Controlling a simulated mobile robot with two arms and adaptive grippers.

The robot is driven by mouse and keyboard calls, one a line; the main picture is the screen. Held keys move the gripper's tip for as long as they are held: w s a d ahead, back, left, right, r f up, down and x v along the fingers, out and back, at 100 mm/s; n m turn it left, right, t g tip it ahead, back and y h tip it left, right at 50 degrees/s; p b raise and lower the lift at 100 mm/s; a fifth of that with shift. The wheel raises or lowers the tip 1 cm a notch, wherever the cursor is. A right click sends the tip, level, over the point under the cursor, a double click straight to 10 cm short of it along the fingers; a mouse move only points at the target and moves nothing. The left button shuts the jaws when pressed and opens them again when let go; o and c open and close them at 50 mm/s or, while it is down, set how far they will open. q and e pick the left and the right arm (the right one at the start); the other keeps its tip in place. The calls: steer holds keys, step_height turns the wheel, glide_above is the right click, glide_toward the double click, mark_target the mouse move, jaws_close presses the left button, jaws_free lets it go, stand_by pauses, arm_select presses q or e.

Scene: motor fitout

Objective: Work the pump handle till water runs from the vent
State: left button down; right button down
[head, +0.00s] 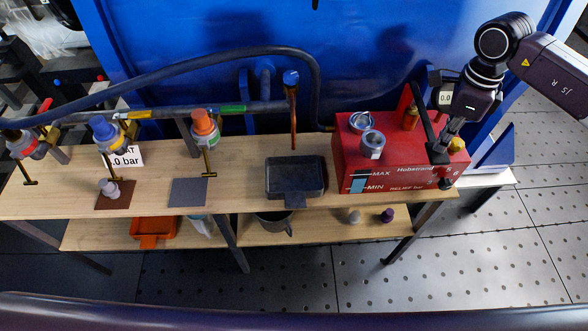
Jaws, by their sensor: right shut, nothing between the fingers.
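The red pump box (365,165) stands at the right end of the bench, with a MAX/MIN level gauge (357,183) on its front. Its dark handle (421,116) slants across the right part of the box. My right gripper (447,138) is shut, fingers down, just right of the handle; I cannot tell whether it touches it. A thin copper vent pipe (294,125) with a blue-topped valve (291,78) hangs over a dark tray (294,196). I see no water running from it. My left gripper is out of view.
A dark hose (200,62) arches over a pipe with red, blue and orange valves (204,122) on the left. Two round metal parts (372,140) sit on the pump's top. A lower shelf (330,228) holds an orange tray (150,229) and a jug (274,222).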

steer(key=shift+w+p, duration=0.1)
steer(key=shift+p, duration=0.25)
step_height(320, 180, up, 7)
steer(key=p, duration=0.4)
steer(key=shift+s+r, duration=0.2)
steer(key=shift+s, duration=0.25)
steer(key=f+b, duration=0.2)
steer(key=f, duration=0.1)
steer(key=f+b, duration=0.1)
steer(key=f, duration=0.1)
steer(key=w+f+b, duration=0.1)
steer(key=f+b, duration=0.1)
steer(key=f, duration=0.1)
steer(key=shift+a+f+b, duration=0.1)
steer(key=shift+f+b, duration=0.2)
steer(key=shift+b, duration=0.05)
steer(key=shift+r+p, duration=0.6)
steer(key=shift+r, duration=0.15)
steer(key=r+p, duration=0.1)
steer(key=r, duration=0.1)
steer(key=r+p, duration=0.3)
steer(key=r, duration=0.1)
steer(key=shift+s+r, duration=0.5)
